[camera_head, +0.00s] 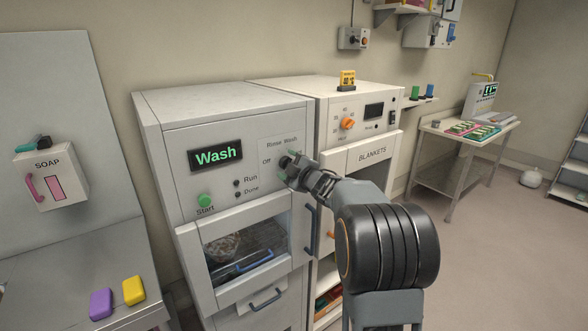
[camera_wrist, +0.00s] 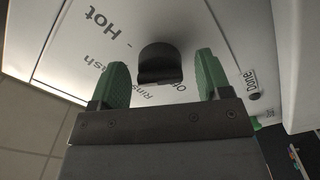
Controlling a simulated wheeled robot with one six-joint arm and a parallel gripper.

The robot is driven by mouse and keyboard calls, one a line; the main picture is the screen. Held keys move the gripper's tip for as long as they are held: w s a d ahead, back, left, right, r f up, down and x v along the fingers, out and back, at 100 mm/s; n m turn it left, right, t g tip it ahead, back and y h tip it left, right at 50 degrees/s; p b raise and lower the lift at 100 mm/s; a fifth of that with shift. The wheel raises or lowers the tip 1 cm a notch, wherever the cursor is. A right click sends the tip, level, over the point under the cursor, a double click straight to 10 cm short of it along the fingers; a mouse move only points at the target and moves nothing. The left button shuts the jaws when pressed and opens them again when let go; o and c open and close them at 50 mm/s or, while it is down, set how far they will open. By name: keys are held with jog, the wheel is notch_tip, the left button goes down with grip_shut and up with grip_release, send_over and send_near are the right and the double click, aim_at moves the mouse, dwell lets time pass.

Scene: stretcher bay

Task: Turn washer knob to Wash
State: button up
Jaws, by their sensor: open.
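The washer (camera_head: 180,135) is a pale cabinet, and its display (camera_head: 215,156) reads "Wash" in green letters. Its dark knob (camera_wrist: 159,64) shows in the wrist view between the two green fingers of my gripper (camera_head: 289,166), with a visible gap on each side. My gripper is open at the panel and holds nothing. Labels for Off, Rinse, Wash and Hot surround the knob, partly covered by the fingers. In the head view my gripper mostly hides the knob. I cannot tell clearly which label the knob's pointer faces.
A green Start button (camera_head: 205,200) and the Run and Done lamps sit below the display. The blankets cabinet (camera_head: 372,153) stands at right. A soap dispenser (camera_head: 50,178) hangs at left. Open floor lies at right.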

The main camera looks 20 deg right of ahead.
jog(key=s+d+b, duration=0.2)
jog(key=s+b, duration=0.1)
jog(key=s, duration=1)
jog(key=shift+s+d, duration=0.25)
jog(key=shift+d, duration=0.1)
jog(key=s+d+f+m+g+h, duration=0.2)
jog(key=d+f+m+g+h, duration=0.1)
jog(key=d+f+m+h, duration=0.4)
jog(key=s+f+m+g+h, duration=0.3)
jog(key=s+f+m+g, duration=0.1)
jog(key=s+m+g, duration=0.15)
jog(key=s+a+f+g+y, duration=0.1)
jog(key=s+a+y, duration=0.1)
jog(key=s+a, duration=0.2)
jog(key=s+a+f+m+g+y, duration=0.1)
jog(key=s+a, duration=0.3)
jog(key=a, duration=0.7)
jog(key=s+a+f+g+y, duration=0.2)
jog(key=s+a+y, duration=0.1)
jog(key=a, duration=0.4)
jog(key=shift+s+a+m+g+y, duration=0.2)
jog(key=shift+s+m+g+y, duration=0.15)
jog(key=shift+s, duration=0.25)
